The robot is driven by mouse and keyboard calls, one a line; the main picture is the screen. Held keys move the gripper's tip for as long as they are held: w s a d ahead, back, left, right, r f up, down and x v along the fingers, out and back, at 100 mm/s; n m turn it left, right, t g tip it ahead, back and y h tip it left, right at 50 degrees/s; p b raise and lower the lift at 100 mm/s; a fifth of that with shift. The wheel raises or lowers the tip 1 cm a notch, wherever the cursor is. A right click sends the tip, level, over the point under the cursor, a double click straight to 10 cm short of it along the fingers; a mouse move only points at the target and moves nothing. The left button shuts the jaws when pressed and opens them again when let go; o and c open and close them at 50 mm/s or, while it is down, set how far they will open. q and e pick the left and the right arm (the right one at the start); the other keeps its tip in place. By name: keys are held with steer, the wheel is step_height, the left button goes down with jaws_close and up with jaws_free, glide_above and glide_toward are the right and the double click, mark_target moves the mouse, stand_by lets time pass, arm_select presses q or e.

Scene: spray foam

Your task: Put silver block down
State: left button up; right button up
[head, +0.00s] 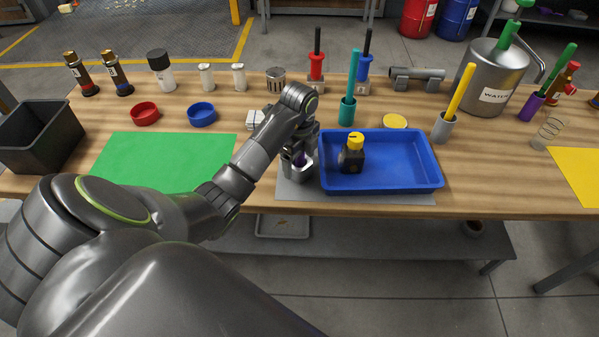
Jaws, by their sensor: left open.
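My left gripper (302,150) reaches in from the left and points down over the grey mat (395,198), just left of the blue tray. Its jaws are open. A silver block (298,174) is right under the fingers, low over or on the grey mat, with a dark purple spot showing at its top. The fingers partly hide the block, and I cannot tell whether they touch it. My right gripper does not show.
The blue tray (416,183) holds a black bottle with a yellow cap (352,153). A green sheet (165,160) lies left of my arm.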

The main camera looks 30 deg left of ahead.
arm_select(q)
steer(key=shift+f, duration=0.55)
steer(key=shift+s, duration=0.1)
steer(key=shift+c, duration=0.3)
steer(key=c, duration=1.2)
steer(key=shift+r, duration=0.1)
steer(key=shift+c, duration=0.2)
